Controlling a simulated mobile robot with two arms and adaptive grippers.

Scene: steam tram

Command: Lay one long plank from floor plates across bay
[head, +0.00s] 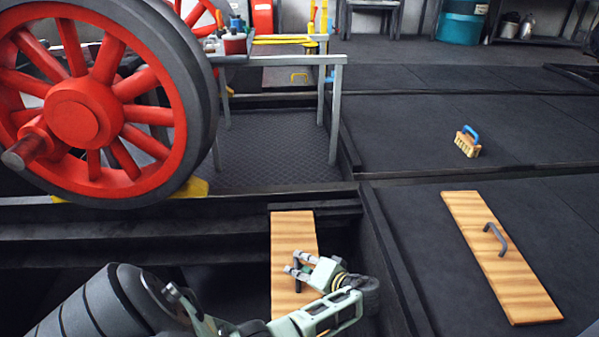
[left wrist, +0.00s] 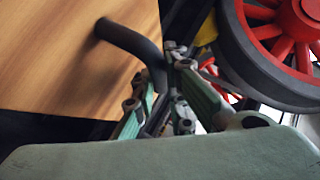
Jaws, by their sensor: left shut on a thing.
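A long wooden plank (head: 292,233) is over the dark bay at the lower middle of the head view. Its far end is at the bay's far ledge, but I cannot tell whether it rests there. My left gripper (head: 299,268) is shut on this plank's dark handle, which also shows in the left wrist view (left wrist: 130,40) with the plank's wood (left wrist: 60,60). The plank's near end is hidden behind my arm. A second plank (head: 480,245) with a grey handle lies flat on the floor plates (head: 410,240) at the right. My right gripper is not in view.
A big red spoked wheel (head: 85,110) stands at the left, with a yellow chock (head: 192,188) beneath it. A blue-handled brush (head: 467,142) lies on the right floor plates. A grey-legged table (head: 335,100) stands behind the bay. The floor around the brush is clear.

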